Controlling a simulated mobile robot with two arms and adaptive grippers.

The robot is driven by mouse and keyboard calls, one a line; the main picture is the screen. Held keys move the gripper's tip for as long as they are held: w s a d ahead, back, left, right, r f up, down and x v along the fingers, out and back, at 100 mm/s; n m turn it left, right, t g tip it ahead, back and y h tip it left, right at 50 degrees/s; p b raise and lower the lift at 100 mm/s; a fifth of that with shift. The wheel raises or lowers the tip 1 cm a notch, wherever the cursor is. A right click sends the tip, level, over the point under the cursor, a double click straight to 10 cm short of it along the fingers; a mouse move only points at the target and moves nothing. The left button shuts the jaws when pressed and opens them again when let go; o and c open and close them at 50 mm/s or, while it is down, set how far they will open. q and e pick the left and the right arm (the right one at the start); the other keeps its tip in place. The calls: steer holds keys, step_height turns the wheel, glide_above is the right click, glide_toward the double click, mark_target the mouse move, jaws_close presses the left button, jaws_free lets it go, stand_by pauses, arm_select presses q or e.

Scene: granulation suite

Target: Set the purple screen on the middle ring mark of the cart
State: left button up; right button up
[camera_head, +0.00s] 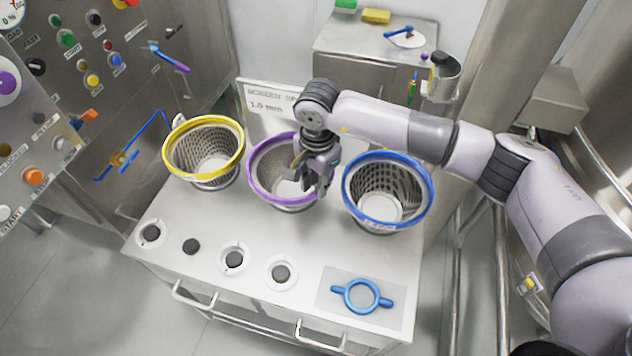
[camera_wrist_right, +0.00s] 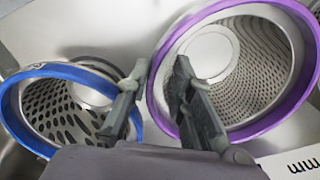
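The purple screen (camera_head: 258,186), a perforated metal basket with a purple rim, stands upright on the steel cart (camera_head: 190,222) between two other screens. Whether a ring mark lies under it is hidden. My right gripper (camera_head: 318,186) points down at the right side of its rim. In the right wrist view, the fingers (camera_wrist_right: 155,98) are apart, with the near edge of the purple rim (camera_wrist_right: 303,88) showing between them; contact is not clear. My left gripper is not in view.
A yellow-rimmed screen (camera_head: 204,120) stands left and a blue-rimmed screen (camera_head: 352,200) close on the right. A sign (camera_head: 262,104) stands behind. Several dark round pieces (camera_head: 191,246), some in white rings, and a blue two-handled ring (camera_head: 337,291) on a grey mat lie along the front.

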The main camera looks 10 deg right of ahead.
steer(key=shift+o, duration=0.4)
step_height(320, 180, up, 12)
stand_by(0.4)
steer(key=shift+s+d+f, duration=0.1)
steer(key=shift+s, duration=0.1)
stand_by(0.4)
